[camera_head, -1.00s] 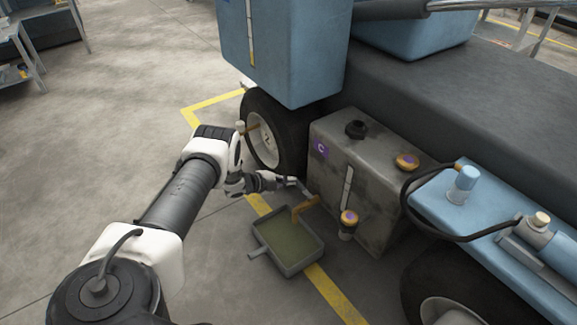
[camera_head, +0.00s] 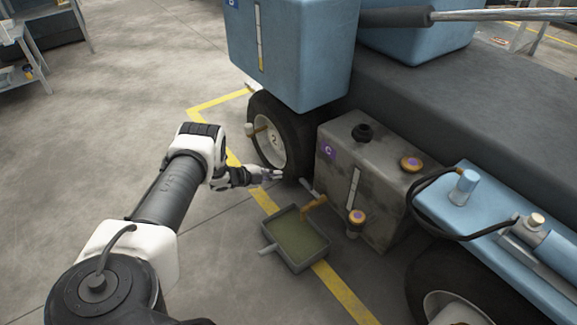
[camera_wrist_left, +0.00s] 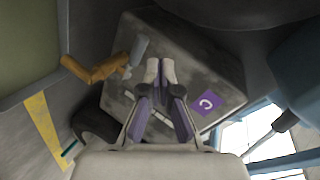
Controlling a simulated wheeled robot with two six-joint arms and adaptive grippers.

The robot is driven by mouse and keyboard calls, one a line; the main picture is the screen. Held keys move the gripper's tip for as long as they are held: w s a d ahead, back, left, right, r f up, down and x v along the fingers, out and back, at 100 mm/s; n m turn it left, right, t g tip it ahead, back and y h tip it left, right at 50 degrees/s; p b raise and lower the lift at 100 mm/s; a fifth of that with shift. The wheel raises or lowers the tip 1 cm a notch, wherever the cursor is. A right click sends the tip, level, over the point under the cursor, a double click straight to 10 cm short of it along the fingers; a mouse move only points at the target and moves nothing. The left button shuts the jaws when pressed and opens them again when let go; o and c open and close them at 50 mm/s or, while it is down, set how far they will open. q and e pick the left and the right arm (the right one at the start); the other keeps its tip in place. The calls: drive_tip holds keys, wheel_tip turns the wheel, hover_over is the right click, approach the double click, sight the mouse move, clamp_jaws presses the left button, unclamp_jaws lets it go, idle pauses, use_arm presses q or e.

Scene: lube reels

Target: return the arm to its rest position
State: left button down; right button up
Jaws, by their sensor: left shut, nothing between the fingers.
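My left arm comes in from the left in the head view. My left gripper (camera_head: 277,175) is shut and empty, above the floor just left of the grey tank. In the left wrist view its two fingers (camera_wrist_left: 160,68) lie close together, in front of the tank (camera_wrist_left: 190,50) with its purple C label (camera_wrist_left: 206,103). The tank (camera_head: 372,180) also shows in the head view, with an orange drain handle (camera_head: 314,204) low on its left side. The handle (camera_wrist_left: 95,70) shows at left in the wrist view, apart from the fingers. My right gripper is not in view.
A drain pan (camera_head: 296,238) with greenish liquid stands on the floor below the handle. A wheel (camera_head: 273,136) and a blue tank (camera_head: 290,50) are behind the gripper. A black hose (camera_head: 428,190) loops at right.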

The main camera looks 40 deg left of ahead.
use_arm(q)
drive_tip(key=a, duration=0.1)
drive_tip(key=s+a+r, duration=0.1)
drive_tip(key=a, duration=0.1)
drive_tip(key=shift+s+r, duration=0.2)
drive_tip(key=shift+s, duration=0.05)
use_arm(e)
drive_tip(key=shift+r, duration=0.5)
